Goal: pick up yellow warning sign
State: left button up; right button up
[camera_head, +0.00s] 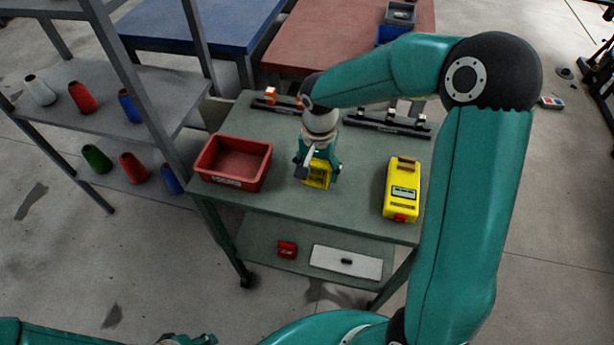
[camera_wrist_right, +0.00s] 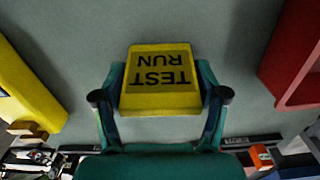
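The yellow warning sign (camera_head: 319,174) stands on the grey-green cart top, near its front edge. In the right wrist view the sign (camera_wrist_right: 158,80) fills the middle, with "TEST RUN" in black, upside down. My right gripper (camera_head: 317,170) reaches down over it. In the wrist view the fingers of this gripper (camera_wrist_right: 160,90) lie against both sides of the sign, with no clear gap. I cannot tell whether the sign is off the cart top. Part of my left gripper (camera_head: 190,340) shows at the bottom edge; its fingers are not clear.
A red bin (camera_head: 233,178) stands left of the sign, and a yellow device (camera_head: 401,190) right of it. Black rails (camera_head: 388,124) lie behind. The cart's lower shelf holds a red item (camera_head: 287,249) and a white panel (camera_head: 346,262). A rack (camera_head: 105,105) with coloured cones is at left.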

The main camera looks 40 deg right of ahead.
jog(key=c, duration=0.6)
jog(key=shift+r, duration=0.1)
